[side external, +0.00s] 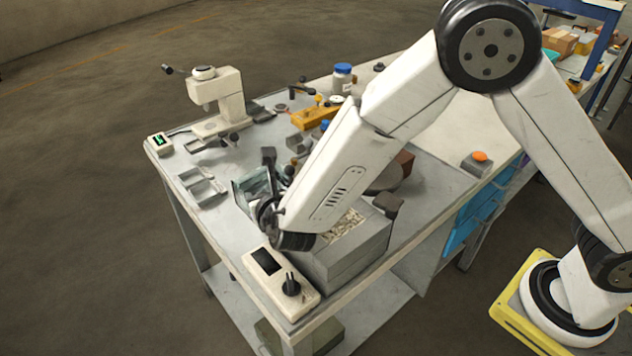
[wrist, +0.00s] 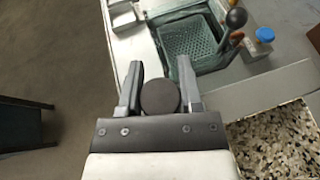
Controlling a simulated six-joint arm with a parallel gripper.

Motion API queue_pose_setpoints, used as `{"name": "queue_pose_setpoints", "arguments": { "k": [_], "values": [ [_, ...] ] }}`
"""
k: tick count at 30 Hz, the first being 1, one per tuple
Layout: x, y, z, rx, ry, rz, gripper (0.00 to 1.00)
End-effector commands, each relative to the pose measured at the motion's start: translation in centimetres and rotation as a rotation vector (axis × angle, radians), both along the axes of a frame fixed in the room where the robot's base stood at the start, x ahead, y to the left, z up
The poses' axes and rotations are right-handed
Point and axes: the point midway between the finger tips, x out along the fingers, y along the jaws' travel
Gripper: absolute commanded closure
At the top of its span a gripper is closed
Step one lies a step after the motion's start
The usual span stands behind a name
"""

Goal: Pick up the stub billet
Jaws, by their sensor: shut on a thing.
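The stub billet (wrist: 160,97) is a short dark grey cylinder, seen end-on in the wrist view. It sits between the two grey fingers of my gripper (wrist: 160,66), which is shut on it. In the side view the end of my arm is low over the near left part of the bench, beside the furnace. My forearm covers much of that area, and I cannot make out the billet there.
A green mesh basket (wrist: 188,42) lies just beyond the fingers. The grey furnace box (side external: 345,262) has a speckled top (wrist: 275,140). A control box (side external: 280,283) with a knob stands at the bench's front edge. A cream press (side external: 217,98) stands further back.

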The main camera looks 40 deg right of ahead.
Motion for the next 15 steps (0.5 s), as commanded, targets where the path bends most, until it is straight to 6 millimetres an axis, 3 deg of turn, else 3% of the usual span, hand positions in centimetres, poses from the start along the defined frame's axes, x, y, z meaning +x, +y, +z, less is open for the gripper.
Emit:
{"name": "queue_pose_setpoints", "arguments": {
  "k": [6, 15],
  "values": [
    [-1.7, -0.6, 0.9, 0.001, -0.001, 0.001, 1.0],
    [-2.3, -0.8, 1.2, 0.001, -0.001, 0.0, 1.0]
  ]
}}
